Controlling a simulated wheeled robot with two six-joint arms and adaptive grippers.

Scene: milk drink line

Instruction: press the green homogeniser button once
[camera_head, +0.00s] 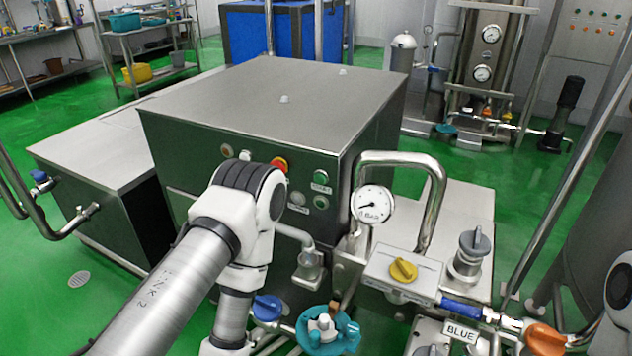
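The homogeniser appears to be the large stainless steel cabinet (275,100) in the middle of the head view. Its front panel carries a green button (321,176) at the upper right, with a small label below it that I cannot read surely. A second green button or lamp (320,201) sits under that label. My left arm comes in from the lower left, bends in front of the panel and runs down out of the picture.
A red emergency knob (279,163) on yellow sits left of the green buttons. A pressure gauge (372,204) and a bent steel pipe (436,200) stand right of the panel. A yellow knob (403,270), teal valve (327,333) and orange handle (545,338) crowd the foreground.

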